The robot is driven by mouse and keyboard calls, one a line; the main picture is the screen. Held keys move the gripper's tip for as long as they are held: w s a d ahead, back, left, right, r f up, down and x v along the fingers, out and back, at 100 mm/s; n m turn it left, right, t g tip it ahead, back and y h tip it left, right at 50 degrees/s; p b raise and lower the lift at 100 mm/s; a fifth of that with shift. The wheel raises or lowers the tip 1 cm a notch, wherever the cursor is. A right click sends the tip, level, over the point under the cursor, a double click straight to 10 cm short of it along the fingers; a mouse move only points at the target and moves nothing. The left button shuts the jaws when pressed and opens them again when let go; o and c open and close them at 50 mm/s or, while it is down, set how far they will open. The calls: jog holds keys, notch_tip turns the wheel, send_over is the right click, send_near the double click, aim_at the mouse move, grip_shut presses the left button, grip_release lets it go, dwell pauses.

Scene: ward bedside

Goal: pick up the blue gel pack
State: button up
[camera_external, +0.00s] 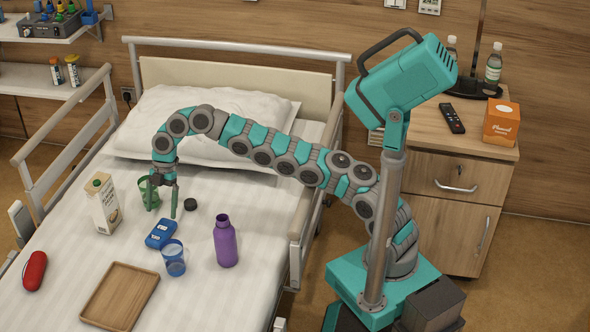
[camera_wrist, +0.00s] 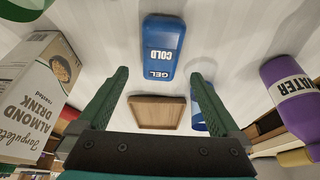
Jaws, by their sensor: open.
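The blue gel pack (camera_external: 160,234) lies flat on the white bed sheet, between the carton and the blue glass. In the wrist view the gel pack (camera_wrist: 163,48) shows at the top middle with "COLD GEL" lettering, past the fingertips and in line with the gap between them. My gripper (camera_external: 162,207) points down over the bed, a little behind the gel pack. In the wrist view its two green fingers (camera_wrist: 160,76) are spread wide with nothing between them.
The carton (camera_external: 103,204) and a green cup (camera_external: 146,191) stand left and behind; a black lid (camera_external: 190,204) lies close by. A blue glass (camera_external: 174,260) stands just in front, the purple bottle (camera_external: 226,243) right. A wooden tray (camera_external: 120,297) and red case (camera_external: 35,271) lie nearer the front.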

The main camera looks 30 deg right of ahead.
aim_at(161, 229)
jog(key=shift+b+x, duration=0.6)
jog(key=shift+x, duration=3.05)
jog(key=shift+d, duration=0.15)
jog(key=c, duration=1.4)
